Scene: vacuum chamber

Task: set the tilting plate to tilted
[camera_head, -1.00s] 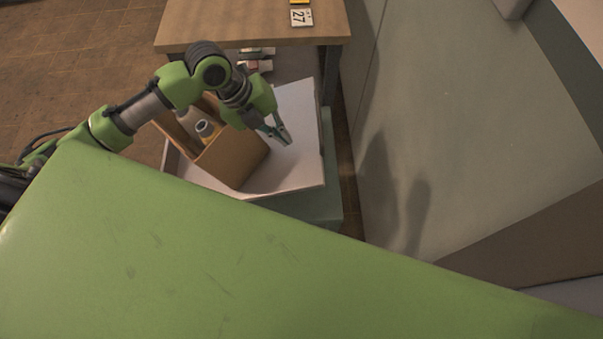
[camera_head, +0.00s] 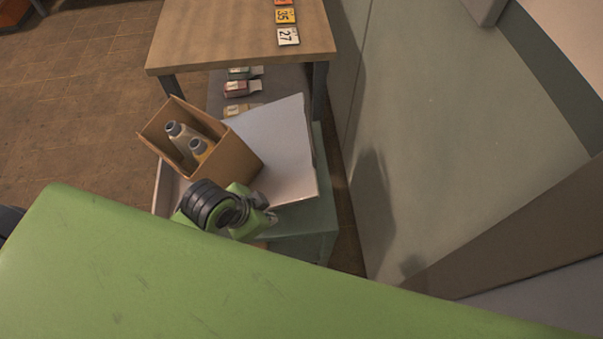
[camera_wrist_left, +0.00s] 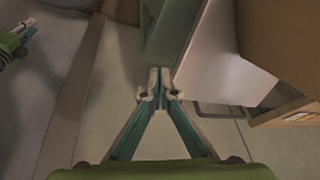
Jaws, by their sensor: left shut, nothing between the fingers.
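The tilting plate (camera_head: 285,155) is a pale flat panel on a green stand (camera_head: 312,228), left of centre in the head view. A brown open box (camera_head: 235,160) with bottles (camera_head: 180,138) stands on it. I cannot tell the plate's exact angle. My left gripper (camera_head: 258,210) is at the plate's near edge; its fingertips are hidden in the head view. In the left wrist view its fingers (camera_wrist_left: 160,88) are shut and empty, close to the stand (camera_wrist_left: 172,35), with the plate (camera_wrist_left: 215,78) to the right. A green gripper part (camera_wrist_left: 18,42), probably my right gripper, shows at the left edge.
A wooden table (camera_head: 240,35) with number cards (camera_head: 288,37) stands behind the plate. Small packs (camera_head: 240,89) lie beneath it. A large grey-green wall surface (camera_head: 460,120) is on the right, with a narrow floor gap beside the stand.

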